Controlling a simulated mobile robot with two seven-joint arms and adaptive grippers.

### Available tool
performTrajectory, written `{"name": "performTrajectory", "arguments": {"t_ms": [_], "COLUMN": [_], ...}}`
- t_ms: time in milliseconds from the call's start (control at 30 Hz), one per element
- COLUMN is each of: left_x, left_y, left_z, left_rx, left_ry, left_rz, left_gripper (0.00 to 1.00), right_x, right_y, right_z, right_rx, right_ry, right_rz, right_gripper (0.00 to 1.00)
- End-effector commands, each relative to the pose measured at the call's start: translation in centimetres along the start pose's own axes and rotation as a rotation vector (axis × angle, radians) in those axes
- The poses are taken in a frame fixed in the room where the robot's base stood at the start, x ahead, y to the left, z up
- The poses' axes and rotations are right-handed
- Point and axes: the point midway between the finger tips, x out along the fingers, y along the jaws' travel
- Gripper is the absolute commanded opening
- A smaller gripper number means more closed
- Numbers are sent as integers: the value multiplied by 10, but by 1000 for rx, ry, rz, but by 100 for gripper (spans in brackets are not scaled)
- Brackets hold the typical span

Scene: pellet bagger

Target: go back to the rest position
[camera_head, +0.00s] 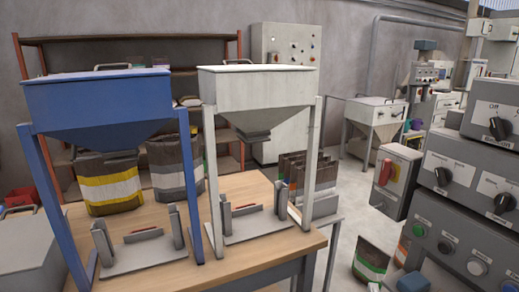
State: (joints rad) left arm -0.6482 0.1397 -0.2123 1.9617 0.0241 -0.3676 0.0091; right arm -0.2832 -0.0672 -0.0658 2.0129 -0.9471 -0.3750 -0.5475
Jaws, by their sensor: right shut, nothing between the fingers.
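My left gripper is not in view. My right gripper is hard to make out; no clear fingers show, and it is shut and empty. A blue hopper (98,100) stands on a blue frame at the left of the wooden table (262,258). A white hopper (257,88) on a white frame stands to its right. Below each hopper is a grey clamp base, the left one (145,253) and the right one (255,226), each with upright side plates and a bit of red. No bag shows in either clamp.
A yellow-striped bag (108,183) and a grey-striped bag (175,168) stand behind the blue hopper. Grey control boxes (455,205) with knobs fill the right side. A green-striped bag (370,260) stands on the floor near a small teal block (412,282).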

Motion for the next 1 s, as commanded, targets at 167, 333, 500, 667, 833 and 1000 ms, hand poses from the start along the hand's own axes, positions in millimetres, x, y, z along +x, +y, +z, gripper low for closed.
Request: {"name": "performTrajectory", "arguments": {"t_ms": [167,333,500,667,833,1000], "left_x": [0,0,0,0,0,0], "left_y": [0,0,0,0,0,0], "left_z": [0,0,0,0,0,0], "left_rx": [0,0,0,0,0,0], "left_ry": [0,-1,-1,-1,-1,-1], "left_rz": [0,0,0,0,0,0], "left_gripper": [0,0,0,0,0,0], "right_x": [-63,-136,-189,-208,-209,-208], "right_y": [-104,-180,-219,-230,-230,-230], "right_z": [-26,-45,-56,-60,-60,-60], "right_rx": [461,872,1137,1231,1236,1234], "right_ry": [98,82,20,-12,-14,-13], "right_rz": [-269,-531,-705,-763,-766,-765], "right_gripper": [0,0,0,0,0,0]}}
